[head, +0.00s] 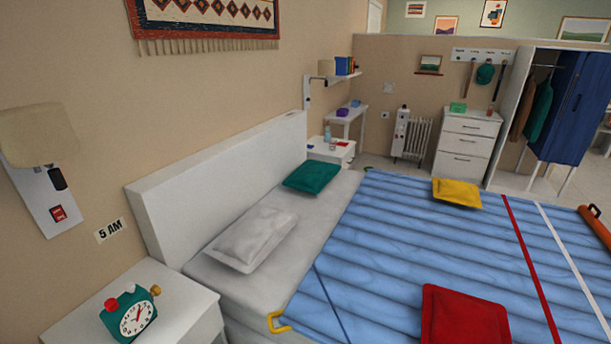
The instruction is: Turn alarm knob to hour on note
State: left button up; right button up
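A teal alarm clock (143,306) with a white face stands on the white nightstand (185,300) at the lower left. A brownish-yellow knob (155,291) sticks out from its right side, and a red part (111,304) sits at its upper left. The face has dark and red hands, too small to read surely. A white note (110,230) reading "5 AM" is on the wall above the nightstand. Neither of my grippers shows in the head view.
A wall lamp (40,135) with a red switch (58,212) hangs above the nightstand. The bed's headboard (165,215) rises just right of it. A blue quilt (390,240) with a yellow hook-shaped piece (277,322) covers the bed. The nightstand top is otherwise clear.

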aim_at(112, 304)
jog(key=u, duration=1.5)
